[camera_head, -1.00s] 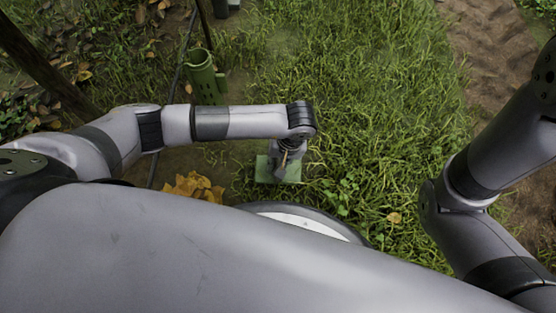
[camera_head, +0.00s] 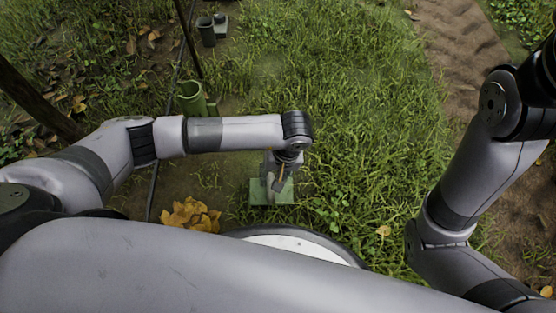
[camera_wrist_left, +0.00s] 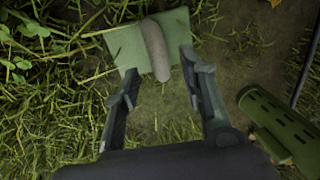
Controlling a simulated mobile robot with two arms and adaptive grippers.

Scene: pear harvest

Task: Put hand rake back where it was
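A flat light-green pad (camera_head: 256,194) lies on the ground in front of me; it also shows in the left wrist view (camera_wrist_left: 124,44). A long, rounded grey-brown piece (camera_wrist_left: 155,50) lies over the pad and looks like the hand rake's handle; no tines show. My left gripper (camera_head: 274,184) points down over the pad. In the left wrist view, its fingers (camera_wrist_left: 160,72) are apart, one on each side of the piece's near end, with gaps visible on both sides. My right gripper is out of view.
A green slotted cylindrical holder (camera_head: 190,98) stands left of the pad; it also shows in the left wrist view (camera_wrist_left: 278,128). Yellow leaves (camera_head: 190,215) lie nearby. A dark pole (camera_head: 188,38) rises behind the holder. Open grass (camera_head: 350,130) lies to the right.

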